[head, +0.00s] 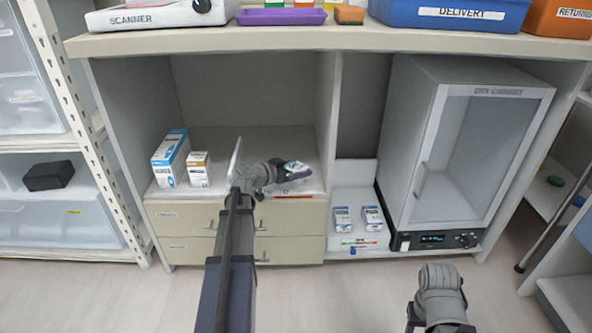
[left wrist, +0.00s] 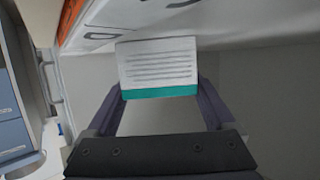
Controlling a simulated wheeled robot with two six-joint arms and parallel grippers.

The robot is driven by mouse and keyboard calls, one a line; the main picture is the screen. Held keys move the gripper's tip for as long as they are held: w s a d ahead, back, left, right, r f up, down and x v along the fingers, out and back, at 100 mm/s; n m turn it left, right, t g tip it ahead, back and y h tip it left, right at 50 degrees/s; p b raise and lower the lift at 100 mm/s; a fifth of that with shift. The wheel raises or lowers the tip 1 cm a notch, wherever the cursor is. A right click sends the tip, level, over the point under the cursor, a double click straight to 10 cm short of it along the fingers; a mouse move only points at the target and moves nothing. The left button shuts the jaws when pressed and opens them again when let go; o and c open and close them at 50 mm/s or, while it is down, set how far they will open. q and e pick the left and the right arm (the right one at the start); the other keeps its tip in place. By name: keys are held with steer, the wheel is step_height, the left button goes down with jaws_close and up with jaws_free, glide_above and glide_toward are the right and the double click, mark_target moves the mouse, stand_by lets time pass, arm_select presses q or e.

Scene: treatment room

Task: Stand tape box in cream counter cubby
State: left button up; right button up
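A small white box with a teal band, which I take for the tape box (left wrist: 158,65), sits between the fingers of my left gripper (left wrist: 160,100). Both fingers touch its sides in the left wrist view. In the head view my left gripper (head: 283,170) reaches into the right part of the cream counter cubby (head: 230,100), above the drawers. The box (head: 298,166) shows there in part, close above the cubby floor; I cannot tell whether it touches. My right arm shows at the bottom right, its fingers not clear.
A blue-and-white box (head: 171,157) and a smaller white-and-brown box (head: 198,169) stand at the cubby's left. Right of the divider (head: 329,120) are two small boxes (head: 343,218) and a glass-doored cabinet (head: 465,150). The cubby's middle floor is clear.

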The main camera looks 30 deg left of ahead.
arm_select(q)
steer(key=shift+o, duration=0.9)
steer(key=shift+r+p, duration=0.25)
steer(key=shift+p, duration=0.05)
steer(key=p+v, duration=0.3)
steer(key=v, duration=0.7)
steer(key=shift+s+r+p, duration=0.1)
steer(key=shift+s+p, duration=0.15)
steer(key=shift+p, duration=0.05)
steer(key=shift+s+a+r, duration=0.2)
steer(key=shift+s, duration=0.5)
